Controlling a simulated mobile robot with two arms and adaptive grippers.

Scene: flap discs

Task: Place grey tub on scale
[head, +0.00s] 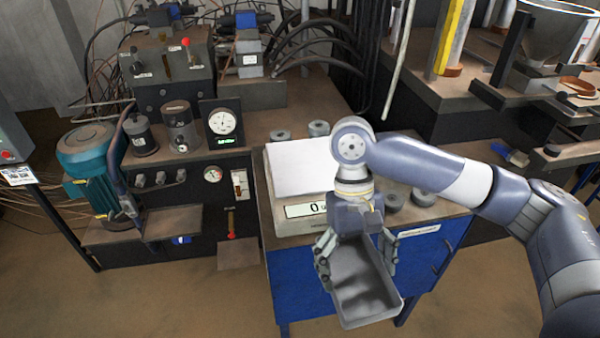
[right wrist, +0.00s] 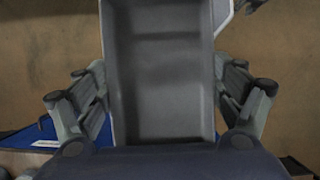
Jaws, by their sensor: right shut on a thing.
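The grey tub (head: 362,287) is an open rectangular container, held tilted in front of the blue cabinet's front edge. It looks empty inside. My right gripper (head: 357,262) is shut on the tub, with its fingers on the two long sides. The right wrist view shows the tub (right wrist: 160,80) between the fingers of the right gripper (right wrist: 160,105). The scale (head: 295,228) stands on the cabinet top, behind and left of the tub. Its white plate (head: 300,167) looks bare where it shows; my right wrist hides part of it. The display reads 0. My left gripper is not in view.
The blue cabinet (head: 290,285) carries the scale. Grey discs lie on its top behind the scale (head: 319,128) and to its right (head: 424,196). A machine bench with a gauge (head: 222,122) and teal motor (head: 88,150) stands at left. Floor is open in front.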

